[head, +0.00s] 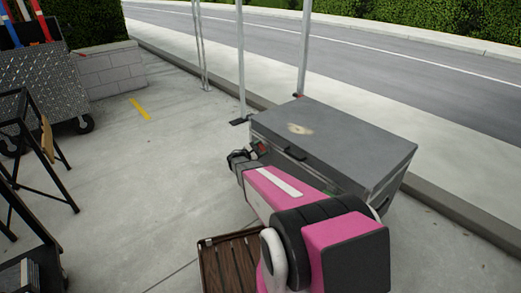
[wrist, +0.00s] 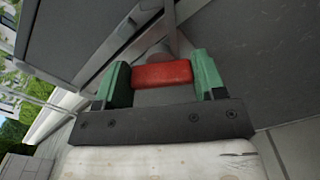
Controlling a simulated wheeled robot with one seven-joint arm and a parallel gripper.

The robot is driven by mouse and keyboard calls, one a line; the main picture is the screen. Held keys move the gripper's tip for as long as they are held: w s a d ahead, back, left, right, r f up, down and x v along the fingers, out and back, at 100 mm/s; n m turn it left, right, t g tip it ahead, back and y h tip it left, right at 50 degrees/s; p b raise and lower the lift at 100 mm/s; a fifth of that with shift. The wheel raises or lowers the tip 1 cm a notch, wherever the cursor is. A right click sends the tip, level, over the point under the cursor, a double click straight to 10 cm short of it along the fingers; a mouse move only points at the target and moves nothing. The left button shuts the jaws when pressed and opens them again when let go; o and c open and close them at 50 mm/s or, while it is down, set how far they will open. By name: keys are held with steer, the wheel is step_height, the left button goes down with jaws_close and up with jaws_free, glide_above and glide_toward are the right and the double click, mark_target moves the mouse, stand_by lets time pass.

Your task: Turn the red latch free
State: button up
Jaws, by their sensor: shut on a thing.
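The red latch (wrist: 162,74) lies between the green fingers of my gripper (wrist: 163,80) in the wrist view. The fingers are shut on it, one at each end. The latch is on the side of a grey case (head: 340,140) with a closed lid. In the head view my gripper (head: 243,158) reaches the case's left end, where a small bit of the red latch (head: 261,147) shows. My own arm hides much of the case's near side.
A dark handle (head: 295,153) is on the case's front. A brown slatted wooden thing (head: 230,265) stands below my arm. Metal poles (head: 241,60) rise behind the case. A diamond-plate cart (head: 45,85) and black frames stand at left. Concrete between is clear.

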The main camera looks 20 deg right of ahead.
steer(key=m, duration=0.6)
steer(key=shift+s+f, duration=0.1)
steer(key=m, duration=0.5)
steer(key=shift+f, duration=0.1)
steer(key=shift+m, duration=0.5)
steer(key=o, duration=0.9)
steer(key=v, duration=1)
steer(key=shift+s+a, duration=0.15)
steer(key=shift+a, duration=0.2)
